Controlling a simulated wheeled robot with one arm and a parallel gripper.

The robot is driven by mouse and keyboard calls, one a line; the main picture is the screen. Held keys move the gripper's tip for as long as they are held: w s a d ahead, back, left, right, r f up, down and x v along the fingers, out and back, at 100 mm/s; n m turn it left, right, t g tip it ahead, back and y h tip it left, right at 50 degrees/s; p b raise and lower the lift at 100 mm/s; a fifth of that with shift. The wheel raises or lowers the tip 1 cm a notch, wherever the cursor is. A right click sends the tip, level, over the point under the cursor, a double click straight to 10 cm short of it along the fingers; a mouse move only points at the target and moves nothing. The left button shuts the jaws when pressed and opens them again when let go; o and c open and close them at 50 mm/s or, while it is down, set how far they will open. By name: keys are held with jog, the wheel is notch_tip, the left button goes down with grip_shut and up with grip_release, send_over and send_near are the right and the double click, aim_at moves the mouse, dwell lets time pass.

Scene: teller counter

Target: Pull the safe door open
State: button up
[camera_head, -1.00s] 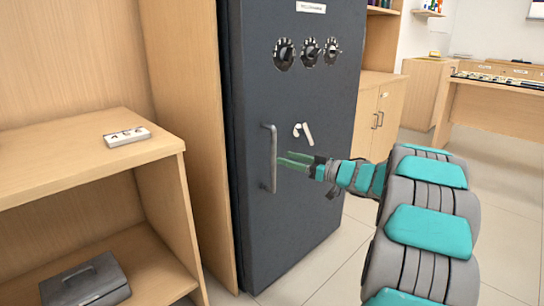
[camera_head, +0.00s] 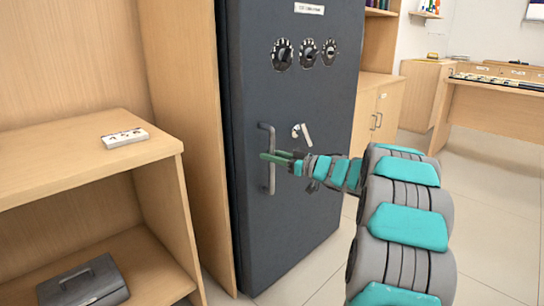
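The safe is a tall dark grey cabinet, and its door (camera_head: 296,105) looks shut. A vertical metal handle (camera_head: 267,135) is on the left part of the door. My gripper (camera_head: 274,156) reaches in from the right, its green fingers level with the middle of the handle. One finger crosses in front of the handle bar and its tip shows just left of it. The other fingertip is partly hidden near the bar. I cannot tell whether the fingers are closed on the handle. Three dark dials (camera_head: 306,53) sit above, and a light lever (camera_head: 300,132) is right of the handle.
A wooden shelf unit (camera_head: 60,165) stands close on the left, with a small white block (camera_head: 125,138) on top and a grey box (camera_head: 84,284) below. A wooden cabinet (camera_head: 377,108) and a desk (camera_head: 492,108) are behind right. Tiled floor (camera_head: 490,200) is clear at right.

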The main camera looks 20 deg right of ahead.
grip_shut()
dwell(1.0)
